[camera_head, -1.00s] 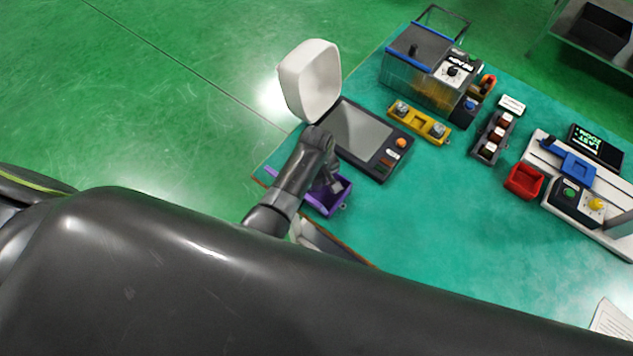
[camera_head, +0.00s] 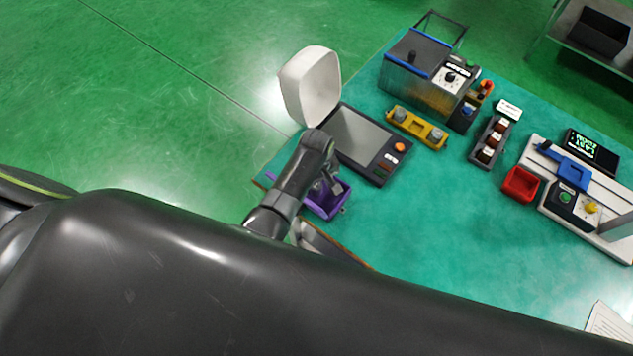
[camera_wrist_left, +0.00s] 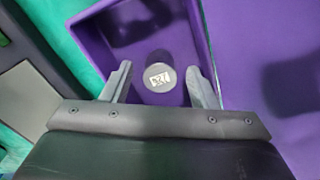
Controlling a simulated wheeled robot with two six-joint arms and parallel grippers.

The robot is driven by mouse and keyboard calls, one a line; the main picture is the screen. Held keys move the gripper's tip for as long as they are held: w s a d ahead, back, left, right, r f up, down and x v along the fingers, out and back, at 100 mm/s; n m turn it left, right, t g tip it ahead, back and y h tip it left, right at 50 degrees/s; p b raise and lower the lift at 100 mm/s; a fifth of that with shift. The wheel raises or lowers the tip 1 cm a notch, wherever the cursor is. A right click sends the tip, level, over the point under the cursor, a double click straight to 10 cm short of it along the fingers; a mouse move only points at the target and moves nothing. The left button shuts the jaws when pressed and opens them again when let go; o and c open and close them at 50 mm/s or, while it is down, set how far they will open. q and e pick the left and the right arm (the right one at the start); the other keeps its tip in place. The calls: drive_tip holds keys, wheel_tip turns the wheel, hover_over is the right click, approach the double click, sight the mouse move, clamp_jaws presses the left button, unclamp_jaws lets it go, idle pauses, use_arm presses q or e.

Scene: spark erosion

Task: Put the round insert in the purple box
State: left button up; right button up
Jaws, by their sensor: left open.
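The purple box (camera_head: 338,206) sits at the table's near left edge, partly hidden by my left arm in the head view. The round insert (camera_wrist_left: 158,80), a grey cylinder with a small square mark on top, is inside the box walls, between my fingers. My left gripper (camera_wrist_left: 159,72) is open, with one finger on each side of the insert; whether they touch it I cannot tell. In the head view the gripper (camera_head: 325,188) is over the box. My right gripper is not in view.
A yellow holder (camera_head: 416,128) with two round grey pieces, a dark rack (camera_head: 491,141) and a red bin (camera_head: 520,184) lie further right. The table's middle is clear.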

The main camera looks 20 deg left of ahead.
sight(316, 186)
use_arm(q)
wheel_tip(316, 186, up, 5)
drive_tip(key=p, duration=0.3)
drive_tip(key=shift+r, duration=0.15)
drive_tip(key=shift+r+b, duration=0.3)
drive_tip(key=shift+b, duration=0.05)
drive_tip(key=shift+r, duration=2.3)
